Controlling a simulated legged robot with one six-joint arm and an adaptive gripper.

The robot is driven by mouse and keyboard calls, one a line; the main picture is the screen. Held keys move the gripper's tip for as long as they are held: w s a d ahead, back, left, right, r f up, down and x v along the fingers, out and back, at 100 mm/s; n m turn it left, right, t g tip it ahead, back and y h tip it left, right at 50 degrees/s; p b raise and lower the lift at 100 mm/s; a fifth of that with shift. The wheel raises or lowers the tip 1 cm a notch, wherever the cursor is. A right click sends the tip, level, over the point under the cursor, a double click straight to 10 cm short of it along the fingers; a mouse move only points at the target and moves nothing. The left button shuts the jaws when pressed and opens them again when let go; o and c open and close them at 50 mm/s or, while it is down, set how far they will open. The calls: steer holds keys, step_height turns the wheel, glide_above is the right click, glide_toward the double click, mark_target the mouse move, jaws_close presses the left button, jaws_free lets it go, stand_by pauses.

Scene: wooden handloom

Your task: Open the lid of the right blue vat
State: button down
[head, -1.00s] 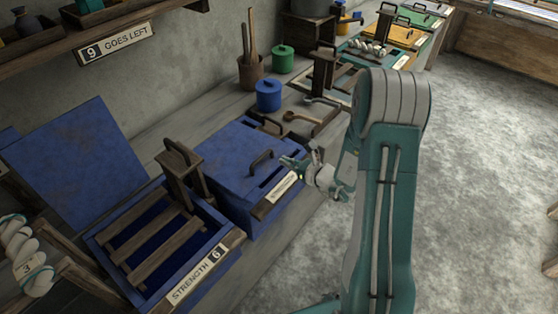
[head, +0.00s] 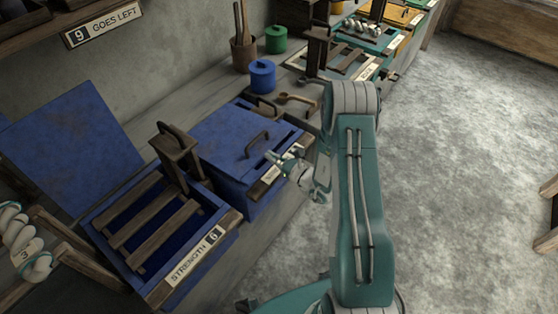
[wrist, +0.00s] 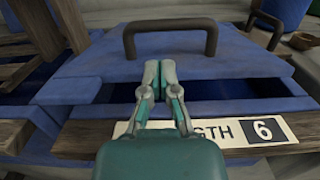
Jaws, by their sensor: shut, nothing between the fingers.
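The right blue vat (head: 237,196) stands on the bench with its flat blue lid (head: 222,137) lying down on top. A dark arched handle (head: 257,145) stands up near the lid's front edge; it also shows in the wrist view (wrist: 170,26). My gripper (head: 271,156) is at the front of this vat, just short of the handle. In the wrist view my gripper (wrist: 160,66) is shut and empty, with its tips below the handle bar in the picture. Whether the tips touch the lid, I cannot tell. A dark blue slot (wrist: 225,89) shows in front of the lid.
The left blue vat (head: 160,293) is open, with wooden slats and a post; its lid (head: 70,150) leans back. A blue jar (head: 262,75), a green jar (head: 276,40) and wooden spoons (head: 297,98) are behind.

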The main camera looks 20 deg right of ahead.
mark_target(260, 152)
steer(key=shift+x, duration=2.25)
steer(key=shift+r, duration=0.15)
